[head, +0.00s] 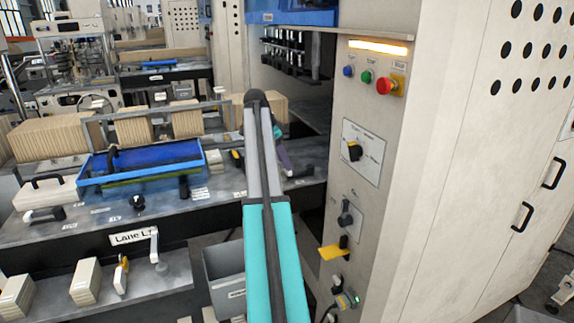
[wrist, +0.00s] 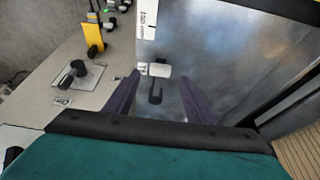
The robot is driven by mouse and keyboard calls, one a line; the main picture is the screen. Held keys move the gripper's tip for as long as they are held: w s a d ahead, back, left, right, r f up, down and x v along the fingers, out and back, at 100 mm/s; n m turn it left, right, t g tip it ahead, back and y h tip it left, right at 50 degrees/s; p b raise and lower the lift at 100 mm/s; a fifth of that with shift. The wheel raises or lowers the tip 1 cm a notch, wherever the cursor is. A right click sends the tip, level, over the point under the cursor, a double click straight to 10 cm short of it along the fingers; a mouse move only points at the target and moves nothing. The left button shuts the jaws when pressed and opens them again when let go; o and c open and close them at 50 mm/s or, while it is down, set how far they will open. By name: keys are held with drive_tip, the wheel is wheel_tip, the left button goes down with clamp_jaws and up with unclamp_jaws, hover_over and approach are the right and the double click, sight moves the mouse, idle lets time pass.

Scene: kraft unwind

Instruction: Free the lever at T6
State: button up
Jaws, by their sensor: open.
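My gripper (wrist: 160,82) shows in the wrist view as two purple fingers, spread apart. A small lever (wrist: 155,94) with a pale grey handle and a dark stem lies between them in the picture, on a grey metal plate. I see no finger touching it, and cannot tell how far below the fingertips it is. A white label (wrist: 147,18) stands further up the plate; its text is not readable, so I cannot confirm T6. In the head view my gripper (head: 284,158) is over the right end of the lane table, and my teal arm hides part of that area.
The cabinet panel (head: 362,180) with knobs and a yellow lever (head: 333,250) stands close to the right of my arm. A blue tray (head: 145,165) and wooden-looking stacks (head: 55,137) are to the left. A grey bin (head: 226,278) sits below the table edge.

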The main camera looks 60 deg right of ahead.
drive_tip(key=shift+p+x, duration=0.35)
drive_tip(key=shift+x, duration=1.5)
drive_tip(key=shift+c, duration=0.4)
clamp_jaws()
